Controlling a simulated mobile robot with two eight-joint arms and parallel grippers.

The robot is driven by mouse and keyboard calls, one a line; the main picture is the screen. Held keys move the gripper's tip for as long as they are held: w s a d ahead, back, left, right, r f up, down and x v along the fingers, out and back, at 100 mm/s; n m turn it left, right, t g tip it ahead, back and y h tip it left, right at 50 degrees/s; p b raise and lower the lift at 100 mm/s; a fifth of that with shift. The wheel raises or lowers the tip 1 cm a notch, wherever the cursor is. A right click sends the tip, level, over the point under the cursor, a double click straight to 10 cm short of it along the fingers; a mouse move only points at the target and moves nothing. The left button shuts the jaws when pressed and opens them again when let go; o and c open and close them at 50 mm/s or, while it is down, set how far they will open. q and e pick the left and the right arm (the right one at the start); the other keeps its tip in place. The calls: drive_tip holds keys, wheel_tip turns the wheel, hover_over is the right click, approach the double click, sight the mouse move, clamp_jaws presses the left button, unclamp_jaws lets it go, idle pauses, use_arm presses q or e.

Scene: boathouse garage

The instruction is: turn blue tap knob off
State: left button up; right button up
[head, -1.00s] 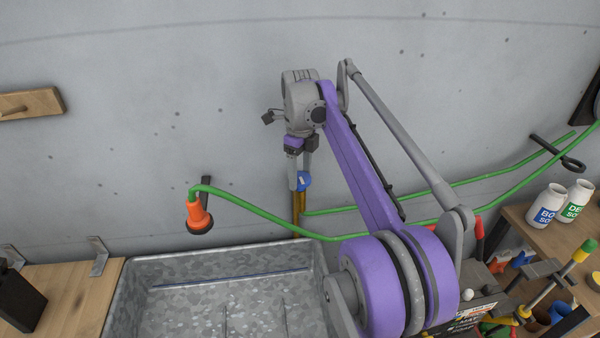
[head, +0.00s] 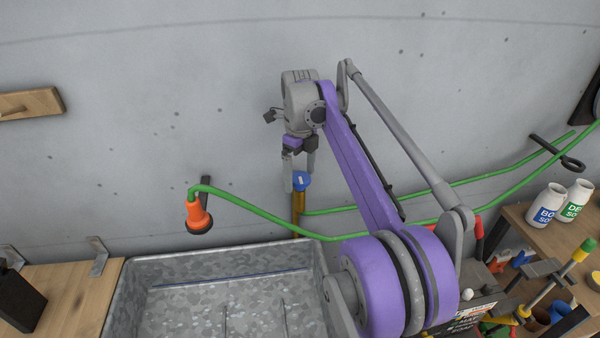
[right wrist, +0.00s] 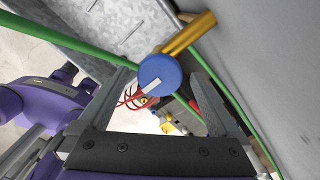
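The blue tap knob (head: 302,181) is round with a white pointer mark and sits on a brass tap pipe (head: 298,208) by the wall. In the right wrist view the knob (right wrist: 160,72) shows its face, with the white mark pointing toward the lower left, and the brass pipe (right wrist: 190,34) runs off to the upper right. My right gripper (head: 299,182) is open, pointing down at the knob. In its wrist view the two fingers (right wrist: 161,80) stand on either side of the knob, with gaps showing. My left gripper is not in view.
A galvanised metal basin (head: 215,258) stands below. A green hose (head: 255,212) with an orange nozzle (head: 198,216) runs along the wall past the tap. White bottles (head: 546,207) and tools are on the right bench. The wall above is clear.

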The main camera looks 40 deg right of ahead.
sight(300, 177)
drive_tip(key=shift+r, duration=0.1)
wheel_tip(300, 177, up, 11)
idle(0.7)
drive_tip(key=shift+f, duration=0.2)
drive_tip(key=s+a+f+n+t, duration=0.35)
drive_tip(key=a+f+n, duration=0.45)
drive_tip(key=a+n, duration=0.55)
drive_tip(key=s+a+f+n+t, duration=0.1)
drive_tip(key=s+a+f+n, duration=0.3)
drive_tip(key=f+n, duration=0.5)
drive_tip(key=s+a+f+n+t, duration=0.2)
drive_tip(key=s+a+f+n, duration=0.2)
drive_tip(key=s+f+n, duration=0.5)
drive_tip(key=shift+s+a+f+n, duration=0.15)
drive_tip(key=shift+s+f+n, duration=0.1)
drive_tip(key=shift+f+n, duration=0.5)
